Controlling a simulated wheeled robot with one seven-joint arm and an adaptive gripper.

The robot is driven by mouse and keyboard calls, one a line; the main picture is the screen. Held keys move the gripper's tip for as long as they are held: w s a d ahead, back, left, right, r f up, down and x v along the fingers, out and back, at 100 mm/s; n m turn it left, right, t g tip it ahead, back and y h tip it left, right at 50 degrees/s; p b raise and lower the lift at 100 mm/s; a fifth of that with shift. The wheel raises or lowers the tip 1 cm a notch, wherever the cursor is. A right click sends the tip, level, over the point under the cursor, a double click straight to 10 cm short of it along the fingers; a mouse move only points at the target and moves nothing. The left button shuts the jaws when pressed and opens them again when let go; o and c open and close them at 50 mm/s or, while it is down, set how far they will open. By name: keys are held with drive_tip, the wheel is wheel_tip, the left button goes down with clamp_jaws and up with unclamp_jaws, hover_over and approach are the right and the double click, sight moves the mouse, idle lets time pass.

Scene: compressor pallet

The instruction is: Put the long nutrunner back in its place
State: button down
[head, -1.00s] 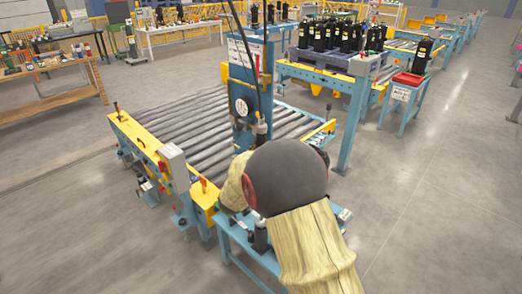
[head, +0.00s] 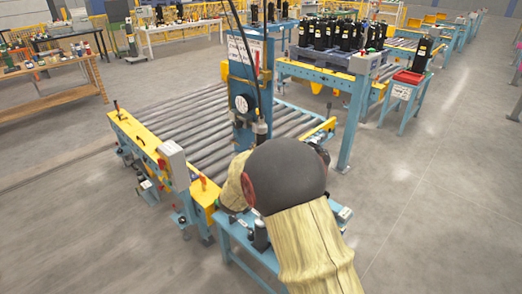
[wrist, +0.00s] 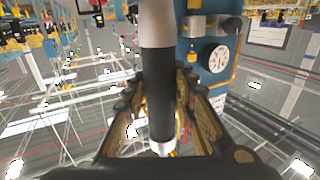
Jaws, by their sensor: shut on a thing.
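The long nutrunner (wrist: 160,100) stands roughly upright in the wrist view, with a pale grey upper body, a black middle and a pale lower end. My gripper (wrist: 161,84) is shut around its black part. In the head view a dark upper part of the tool (head: 261,128) shows just above my arm, in front of the blue column (head: 242,78). My arm hides the fingers and the rest of the tool there. A grey bracket (wrist: 205,26) on the column is right of the tool in the wrist view; I cannot tell whether they touch.
The column carries a round gauge (head: 241,103) and a hanging black cable (head: 238,22). A roller conveyor (head: 180,122) lies left of it. A blue stand (head: 265,258) with a small black object (head: 260,238) is below my arm. Open floor (head: 430,200) is at right.

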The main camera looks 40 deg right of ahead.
drive_tip(key=shift+f+b, duration=0.4)
idle(0.3)
drive_tip(key=c, duration=1.7)
unclamp_jaws()
drive_tip(key=shift+c, duration=0.2)
drive_tip(key=o, duration=0.4)
drive_tip(key=shift+f, duration=0.1)
drive_tip(key=shift+c, duration=0.2)
drive_tip(key=shift+f, duration=0.3)
drive_tip(key=v, duration=1.2)
drive_tip(key=shift+r, duration=0.2)
